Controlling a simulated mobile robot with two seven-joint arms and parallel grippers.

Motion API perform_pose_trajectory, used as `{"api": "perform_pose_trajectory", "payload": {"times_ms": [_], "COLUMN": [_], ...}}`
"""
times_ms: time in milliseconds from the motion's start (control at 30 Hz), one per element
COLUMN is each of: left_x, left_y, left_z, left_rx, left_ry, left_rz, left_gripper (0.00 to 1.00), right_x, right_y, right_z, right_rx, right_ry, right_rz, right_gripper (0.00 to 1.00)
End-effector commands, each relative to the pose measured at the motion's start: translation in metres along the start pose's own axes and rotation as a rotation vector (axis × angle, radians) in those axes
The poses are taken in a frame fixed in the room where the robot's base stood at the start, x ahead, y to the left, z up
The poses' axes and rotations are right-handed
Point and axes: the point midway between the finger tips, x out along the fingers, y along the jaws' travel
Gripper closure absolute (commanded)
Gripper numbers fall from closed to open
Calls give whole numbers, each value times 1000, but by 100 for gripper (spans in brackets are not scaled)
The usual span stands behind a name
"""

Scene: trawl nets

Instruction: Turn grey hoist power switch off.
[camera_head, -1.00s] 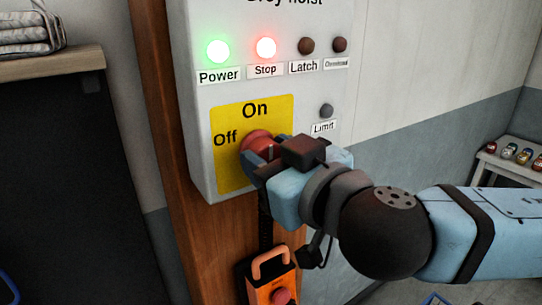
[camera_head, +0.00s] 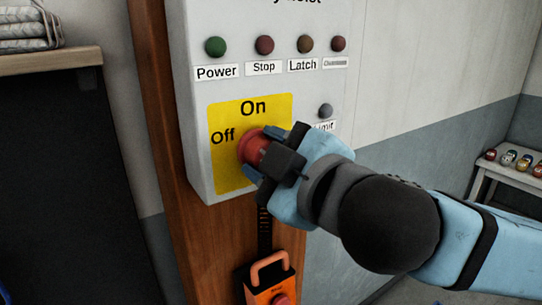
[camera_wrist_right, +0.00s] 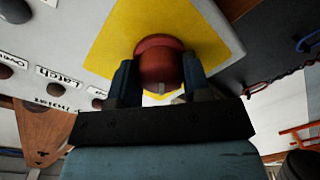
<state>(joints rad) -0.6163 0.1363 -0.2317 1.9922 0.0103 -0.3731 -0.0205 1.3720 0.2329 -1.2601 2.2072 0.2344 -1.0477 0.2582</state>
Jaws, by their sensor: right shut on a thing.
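The grey hoist panel (camera_head: 205,150) is a pale box on a wooden post. Its red rotary power switch (camera_head: 251,146) sits on a yellow plate (camera_head: 228,178) marked On at the top and Off at the left. My right gripper (camera_head: 268,163) is shut on the switch; in the right wrist view the red knob (camera_wrist_right: 158,62) lies between the two fingers. The gripper hides much of the knob, and I cannot clearly read its pointer. The Power lamp (camera_head: 215,47) and the Stop lamp (camera_head: 264,45) are dark. My left gripper is not in view.
An orange pendant control (camera_head: 268,290) hangs below the panel. The Latch lamp (camera_head: 305,43) and Limit lamp (camera_head: 325,110) are unlit. A shelf with folded cloth (camera_head: 25,25) stands left. A small white table (camera_head: 505,172) with several colourful items stands right.

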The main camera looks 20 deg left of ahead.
Motion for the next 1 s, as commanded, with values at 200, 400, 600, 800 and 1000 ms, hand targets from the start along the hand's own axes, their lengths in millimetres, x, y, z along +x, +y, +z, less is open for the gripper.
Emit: {"api": "perform_pose_trajectory", "payload": {"times_ms": [200,400,600,800,1000], "left_x": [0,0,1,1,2], "left_y": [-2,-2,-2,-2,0], "left_z": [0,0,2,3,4], "left_rx": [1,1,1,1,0], "left_ry": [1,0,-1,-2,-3], "left_rz": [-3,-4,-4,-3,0], "left_gripper": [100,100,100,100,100], "right_x": [1,1,1,1,1], "right_y": [4,4,4,4,4], "right_z": [-1,-1,-2,-2,-2], "right_rx": [-208,-397,-567,-700,-783], "right_ry": [-8,-18,-27,-33,-37], "right_rz": [6,5,5,4,4], "right_gripper": [80,80,80,80,80]}}
